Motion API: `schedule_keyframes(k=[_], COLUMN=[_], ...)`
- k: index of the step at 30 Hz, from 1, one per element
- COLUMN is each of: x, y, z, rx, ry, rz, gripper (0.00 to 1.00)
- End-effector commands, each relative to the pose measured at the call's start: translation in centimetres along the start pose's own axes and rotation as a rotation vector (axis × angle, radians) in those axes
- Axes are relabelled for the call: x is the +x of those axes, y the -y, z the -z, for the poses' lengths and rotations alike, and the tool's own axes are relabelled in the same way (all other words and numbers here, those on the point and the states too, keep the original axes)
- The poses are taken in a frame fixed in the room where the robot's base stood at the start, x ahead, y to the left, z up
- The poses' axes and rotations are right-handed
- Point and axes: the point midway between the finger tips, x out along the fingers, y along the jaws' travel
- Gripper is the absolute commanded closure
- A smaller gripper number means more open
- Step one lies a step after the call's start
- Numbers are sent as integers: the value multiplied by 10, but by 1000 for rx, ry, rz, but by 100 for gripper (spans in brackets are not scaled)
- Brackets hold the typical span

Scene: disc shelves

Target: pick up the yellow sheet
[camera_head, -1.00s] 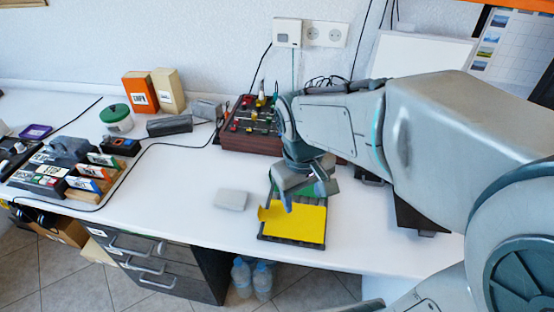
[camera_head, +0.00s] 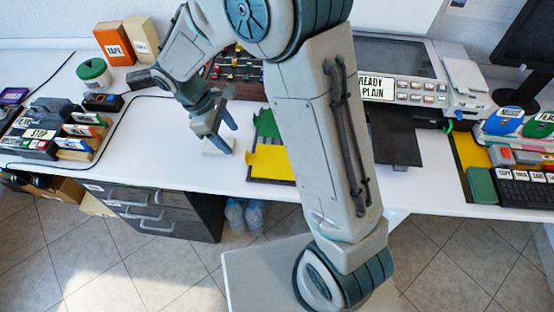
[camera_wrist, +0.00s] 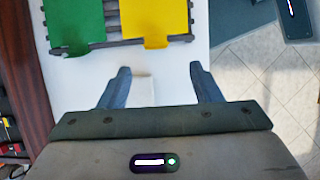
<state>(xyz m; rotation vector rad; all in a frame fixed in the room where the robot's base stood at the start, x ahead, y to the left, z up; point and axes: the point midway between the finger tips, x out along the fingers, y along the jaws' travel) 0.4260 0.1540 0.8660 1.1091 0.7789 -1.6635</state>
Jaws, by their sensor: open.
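The yellow sheet (camera_head: 268,163) lies on a dark slatted tray beside a green sheet (camera_head: 267,124). My arm hides the right part of the tray in the head view. In the wrist view the yellow sheet (camera_wrist: 156,20) is at the top, with a small tab on its near edge, and the green sheet (camera_wrist: 74,25) is to its left. My gripper (camera_head: 228,140) is open and empty, left of the tray. In the wrist view its fingertips (camera_wrist: 159,70) are apart, below the yellow sheet's edge and not around it.
A switch panel (camera_head: 238,66) stands behind, and a printer (camera_head: 405,85) and black tray (camera_head: 396,140) are to the right. Blocks and a stand (camera_head: 45,130) are at left.

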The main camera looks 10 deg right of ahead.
Motion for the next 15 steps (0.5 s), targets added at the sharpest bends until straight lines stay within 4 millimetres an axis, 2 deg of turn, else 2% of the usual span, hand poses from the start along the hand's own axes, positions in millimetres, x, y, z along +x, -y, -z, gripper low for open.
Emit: schedule_keyframes(k=[3,11,15], x=[22,42,62], y=[0,-1,-5], z=[0,0,2], rx=[0,1,1], ry=[2,0,2], rz=[3,1,3], gripper=[42,42,42])
